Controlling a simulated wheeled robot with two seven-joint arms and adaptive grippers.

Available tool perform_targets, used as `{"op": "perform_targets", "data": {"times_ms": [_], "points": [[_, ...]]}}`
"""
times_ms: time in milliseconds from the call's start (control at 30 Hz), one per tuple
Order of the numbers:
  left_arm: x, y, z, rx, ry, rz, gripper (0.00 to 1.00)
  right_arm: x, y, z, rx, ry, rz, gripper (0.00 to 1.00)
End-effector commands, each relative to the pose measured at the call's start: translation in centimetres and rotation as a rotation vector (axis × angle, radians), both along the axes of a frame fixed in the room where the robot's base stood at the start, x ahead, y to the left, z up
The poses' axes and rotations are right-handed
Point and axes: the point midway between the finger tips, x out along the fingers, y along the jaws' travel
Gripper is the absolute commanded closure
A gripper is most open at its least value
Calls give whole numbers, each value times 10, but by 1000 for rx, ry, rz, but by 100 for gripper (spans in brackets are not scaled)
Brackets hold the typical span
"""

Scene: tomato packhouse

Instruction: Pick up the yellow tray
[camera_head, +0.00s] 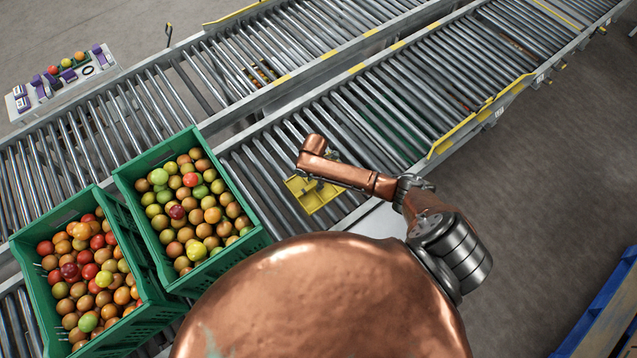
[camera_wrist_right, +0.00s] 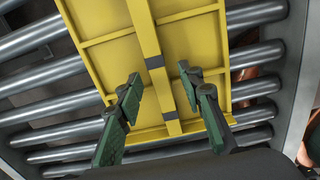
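The yellow tray (camera_head: 298,190) lies on the rollers of the near conveyor, partly hidden under my right arm in the head view. In the right wrist view the yellow tray (camera_wrist_right: 103,58) fills the upper middle, with raised ribs and a yellow bar with dark bands running along its middle. My right gripper (camera_wrist_right: 160,82) is open over the tray, with one dark green-padded finger on each side of the bar. Gaps show between both fingers and the bar. In the head view my arm mostly hides this gripper. My left gripper is not in view.
Two green crates (camera_head: 125,182) full of red, orange and green tomatoes stand left of the tray. A second roller conveyor (camera_head: 240,60) runs behind. A panel (camera_head: 62,84) with small coloured balls is at the far left. The near conveyor's rollers are clear at upper right.

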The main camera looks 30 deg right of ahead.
Motion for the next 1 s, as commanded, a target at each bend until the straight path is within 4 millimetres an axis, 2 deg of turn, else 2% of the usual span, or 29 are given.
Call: {"op": "perform_targets", "data": {"times_ms": [233, 667, 1000], "points": [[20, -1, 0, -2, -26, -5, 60, 0, -1, -3, 0, -2, -1, 65], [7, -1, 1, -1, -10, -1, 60, 0, -1, -7, 0, -2, -2, 65], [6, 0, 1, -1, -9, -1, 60, 0, -1, -8, 0, -2, -2, 65]]}}
